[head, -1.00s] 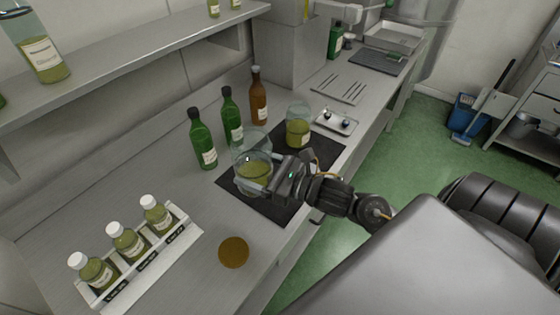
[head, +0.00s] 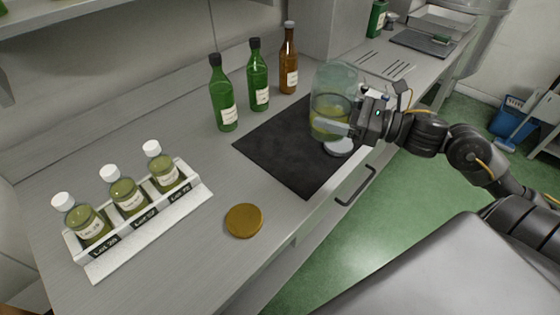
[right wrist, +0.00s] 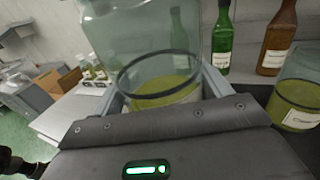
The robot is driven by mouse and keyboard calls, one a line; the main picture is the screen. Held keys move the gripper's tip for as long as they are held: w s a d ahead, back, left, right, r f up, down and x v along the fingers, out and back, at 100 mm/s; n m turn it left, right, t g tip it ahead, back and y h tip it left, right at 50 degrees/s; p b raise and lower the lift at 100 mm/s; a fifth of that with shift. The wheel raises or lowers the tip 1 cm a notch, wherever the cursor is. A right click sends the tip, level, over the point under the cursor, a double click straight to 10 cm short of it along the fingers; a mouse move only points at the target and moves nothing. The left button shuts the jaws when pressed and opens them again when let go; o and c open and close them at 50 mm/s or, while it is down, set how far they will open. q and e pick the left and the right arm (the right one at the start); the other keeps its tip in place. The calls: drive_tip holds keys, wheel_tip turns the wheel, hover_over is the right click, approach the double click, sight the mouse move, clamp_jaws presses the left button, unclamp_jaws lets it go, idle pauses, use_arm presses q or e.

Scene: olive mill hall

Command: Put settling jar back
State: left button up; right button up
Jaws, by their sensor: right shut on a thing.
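The settling jar (head: 334,84) is clear glass with yellow-green liquid in its lower part. My right gripper (head: 350,122) is shut on it, over the right part of the black mat (head: 285,150). The right wrist view shows the jar (right wrist: 135,35) upright between the two fingers. I cannot tell whether its base touches anything below. A white disc (head: 340,147) shows just below the gripper. A second jar with greenish liquid (right wrist: 298,95) stands to the right in the right wrist view; in the head view it is not clearly visible. My left gripper is not in view.
Green bottles (head: 222,95) (head: 258,78) and a brown bottle (head: 289,62) stand behind the mat. A white rack (head: 145,232) with three capped sample bottles is at the left. An amber disc (head: 245,220) lies in front. The mat's left part is bare.

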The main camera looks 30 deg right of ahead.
drive_tip(key=shift+s+d+f+b, duration=0.15)
drive_tip(key=shift+d+b, duration=0.2)
drive_tip(key=shift+b, duration=0.25)
drive_tip(key=shift+s+r+n+g+y, duration=0.1)
drive_tip(key=shift+r+n+g+y, duration=0.1)
drive_tip(key=shift+n+g+y, duration=0.1)
drive_tip(key=shift+w, duration=0.2)
drive_tip(key=shift+w+a+f+p, duration=0.75)
drive_tip(key=shift+w+a+f, duration=0.35)
drive_tip(key=shift+w+f, duration=0.7)
drive_tip(key=shift+w+a+f+p, duration=0.7)
drive_tip(key=shift+w+a+f, duration=0.6)
drive_tip(key=shift+w, duration=0.85)
drive_tip(key=shift+w+a+f+p, duration=0.75)
drive_tip(key=shift+w+a+f, duration=0.2)
drive_tip(key=shift+w+f, duration=0.9)
drive_tip(key=shift+w+f+p, duration=0.15)
drive_tip(key=shift+f+p, duration=0.5)
drive_tip(key=shift+f, duration=0.85)
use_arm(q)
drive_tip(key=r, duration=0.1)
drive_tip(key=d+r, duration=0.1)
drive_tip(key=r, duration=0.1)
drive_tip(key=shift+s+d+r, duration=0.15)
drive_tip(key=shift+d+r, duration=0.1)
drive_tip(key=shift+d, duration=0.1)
